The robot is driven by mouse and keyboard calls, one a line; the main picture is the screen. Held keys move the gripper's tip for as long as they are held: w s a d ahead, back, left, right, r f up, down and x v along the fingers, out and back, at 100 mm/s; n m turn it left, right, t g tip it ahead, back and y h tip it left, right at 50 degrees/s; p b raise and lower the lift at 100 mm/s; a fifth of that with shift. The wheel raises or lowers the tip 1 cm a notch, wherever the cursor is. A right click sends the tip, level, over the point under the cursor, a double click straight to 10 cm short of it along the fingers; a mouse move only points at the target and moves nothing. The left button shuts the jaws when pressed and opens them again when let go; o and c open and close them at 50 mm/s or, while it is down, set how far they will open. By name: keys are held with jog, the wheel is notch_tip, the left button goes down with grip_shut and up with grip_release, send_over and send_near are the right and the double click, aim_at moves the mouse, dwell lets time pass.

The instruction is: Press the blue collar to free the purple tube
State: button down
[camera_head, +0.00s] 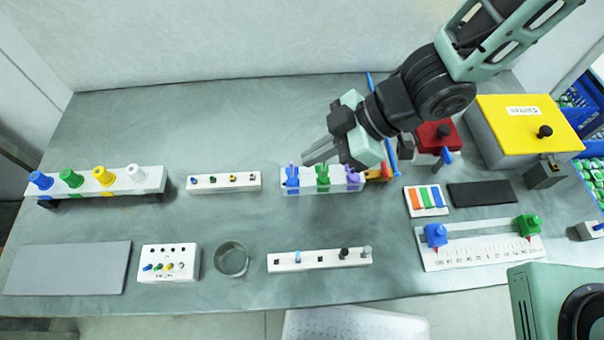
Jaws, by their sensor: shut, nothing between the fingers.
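A pale, clear-looking block (308,190) stands at the middle of the table. It carries a blue fitting (291,177) at its left, a green fitting (322,174) in the middle and a purple piece (354,180) at its right. Which of these parts are collars and which are tubes is too small to tell. My gripper (306,160) is shut and empty, with its fingers pointing left and down. In the picture its tips lie just above and between the blue and green fittings. Contact cannot be told. My gripper's body partly covers the block's right end near the purple piece.
A rack with coloured caps (110,190) is at left. A slide scale (480,250), peg strip (318,260) and round cup (231,259) are in front.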

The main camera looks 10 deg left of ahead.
jog(key=x, duration=0.3)
jog(key=shift+s+a+f+b, duration=0.1)
jog(key=shift+a+f+b, duration=0.1)
jog(key=shift+f+b, duration=0.15)
notch_tip(320, 180, down, 2)
jog(key=shift+d+f, duration=0.1)
jog(key=shift+f, duration=0.75)
jog(key=shift+f, duration=0.1)
